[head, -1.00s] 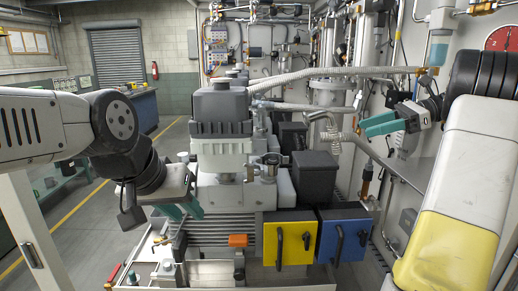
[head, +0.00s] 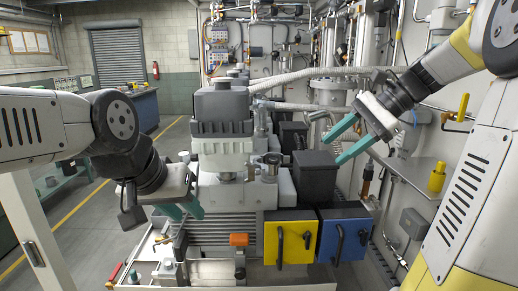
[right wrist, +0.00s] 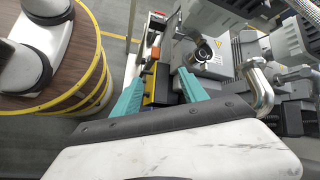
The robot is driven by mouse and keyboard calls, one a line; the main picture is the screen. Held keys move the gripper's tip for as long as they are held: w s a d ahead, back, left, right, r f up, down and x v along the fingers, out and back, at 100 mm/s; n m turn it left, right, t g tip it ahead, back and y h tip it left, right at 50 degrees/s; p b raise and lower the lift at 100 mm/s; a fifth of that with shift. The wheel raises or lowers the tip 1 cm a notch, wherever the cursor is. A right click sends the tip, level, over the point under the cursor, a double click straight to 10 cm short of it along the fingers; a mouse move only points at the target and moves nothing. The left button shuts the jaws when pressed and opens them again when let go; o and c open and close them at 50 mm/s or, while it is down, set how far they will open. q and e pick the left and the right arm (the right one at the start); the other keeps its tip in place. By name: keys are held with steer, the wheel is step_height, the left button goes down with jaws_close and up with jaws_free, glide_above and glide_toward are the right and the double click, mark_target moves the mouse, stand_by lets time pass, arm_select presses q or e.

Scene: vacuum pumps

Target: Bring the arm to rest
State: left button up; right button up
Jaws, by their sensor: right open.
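My right arm (head: 455,55) comes in from the upper right. Its gripper (head: 332,151) points down and left with its two teal fingers apart and nothing between them. It appears just right of the dark grey box (head: 316,176) on the pump; I cannot tell the exact gap. In the right wrist view the open gripper (right wrist: 159,76) appears over the pump bench. My left arm (head: 60,125) reaches in from the left. Its gripper (head: 182,209) hangs left of the pump with its teal fingers apart and nothing visible between them.
The grey vacuum pump (head: 225,135) fills the middle, with a yellow panel (head: 290,241) and a blue panel (head: 344,238) in front. A ribbed hose (head: 300,75) runs behind it. A shelf (head: 415,177) with a yellow item (head: 437,177) is at right. Floor at left is open.

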steer(key=s+a+f+n+t+h, duration=0.2)
steer(key=s+f+n+h, duration=0.1)
steer(key=s+n, duration=0.3)
steer(key=s+a+f+n+t+h, duration=0.2)
steer(key=s+f+n+h, duration=0.1)
steer(key=s+f+n, duration=0.2)
steer(key=s+n, duration=0.2)
steer(key=s, duration=0.1)
steer(key=shift+a+f, duration=0.2)
steer(key=shift+a, duration=0.15)
